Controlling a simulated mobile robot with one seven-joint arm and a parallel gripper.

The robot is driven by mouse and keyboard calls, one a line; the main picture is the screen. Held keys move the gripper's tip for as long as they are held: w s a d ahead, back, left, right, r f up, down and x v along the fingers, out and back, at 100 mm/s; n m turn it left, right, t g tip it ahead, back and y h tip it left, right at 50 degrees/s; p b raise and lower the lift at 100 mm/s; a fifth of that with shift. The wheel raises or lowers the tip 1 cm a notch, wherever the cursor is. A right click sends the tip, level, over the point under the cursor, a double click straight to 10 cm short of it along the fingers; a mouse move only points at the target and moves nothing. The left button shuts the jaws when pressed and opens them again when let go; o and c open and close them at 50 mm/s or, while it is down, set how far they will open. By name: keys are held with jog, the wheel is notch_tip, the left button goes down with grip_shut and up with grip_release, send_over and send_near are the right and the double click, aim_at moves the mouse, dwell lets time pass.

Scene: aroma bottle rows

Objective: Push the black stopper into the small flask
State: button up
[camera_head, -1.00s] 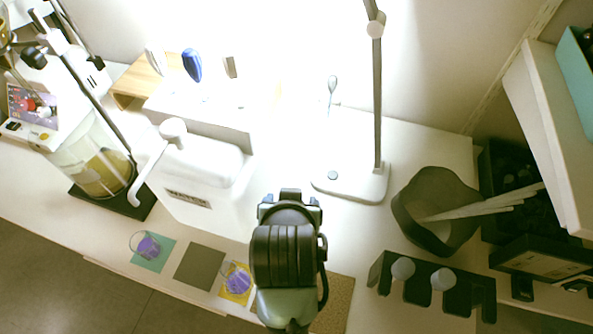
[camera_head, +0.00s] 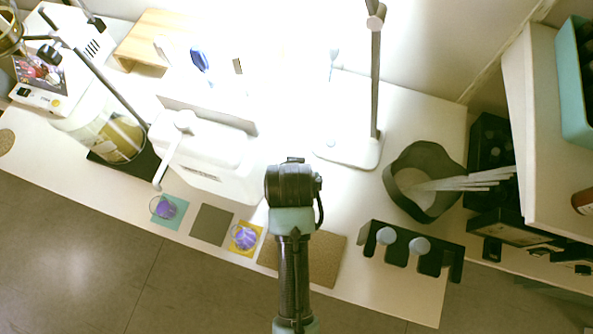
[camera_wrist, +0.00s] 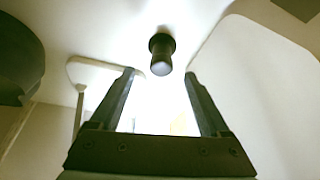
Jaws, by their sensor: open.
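The black stopper (camera_wrist: 161,52) stands out against the bright white surface in the wrist view, just beyond my fingertips and near the middle of the gap. My gripper (camera_wrist: 161,75) is open, with nothing between its fingers. In the head view my own wrist hides the gripper and the stopper. Two small clear flasks with purple contents stand to the left of my arm: one (camera_head: 165,208) on a teal mat, one (camera_head: 244,237) on a yellow mat. I cannot tell which is the task's flask.
A grey mat (camera_head: 212,224) lies between the flasks' mats, and a cork mat (camera_head: 328,262) is under my arm. A black rack (camera_head: 432,262) and a dark pot (camera_head: 404,205) with white sticks stand right. A lamp base (camera_head: 350,152) stands behind. A white box-like machine (camera_head: 205,158) stands left.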

jog(key=shift+x, duration=2.95)
jog(key=shift+w+a+r, duration=0.1)
jog(key=shift+w, duration=0.1)
jog(key=shift+c, duration=0.2)
grip_shut()
